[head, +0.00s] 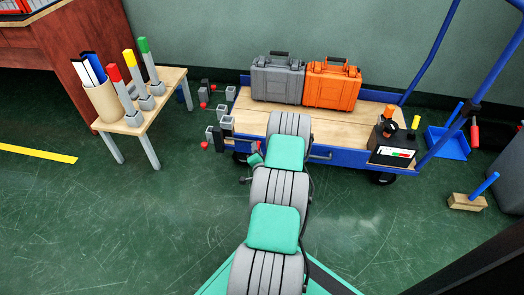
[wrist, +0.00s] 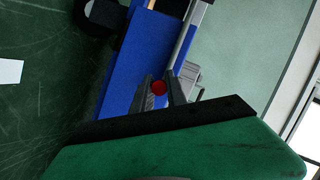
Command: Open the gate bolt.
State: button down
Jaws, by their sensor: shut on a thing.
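In the wrist view, a round red knob (wrist: 159,88) sits between the two grey fingers of my gripper (wrist: 160,90), in front of a blue panel. I take it as the gate bolt's knob; my gripper is shut on it. The bolt's shaft is not clearly visible. In the head view my arm reaches to the near side of the blue cart (head: 345,158) and hides most of the gripper and the held knob.
A grey case (head: 277,80) and an orange case (head: 332,84) stand on the cart's wooden deck. Grey blocks with red knobs (head: 205,146) stick out at its left end. A small table (head: 172,84) with coloured handles stands left. The floor in front is clear.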

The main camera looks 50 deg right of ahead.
jog(key=c, duration=1.3)
grip_release()
jog(key=shift+a, duration=0.1)
jog(key=v, duration=0.7)
jog(key=shift+s+a+r, duration=0.1)
jog(key=shift+s+a, duration=0.1)
jog(key=shift+s, duration=0.05)
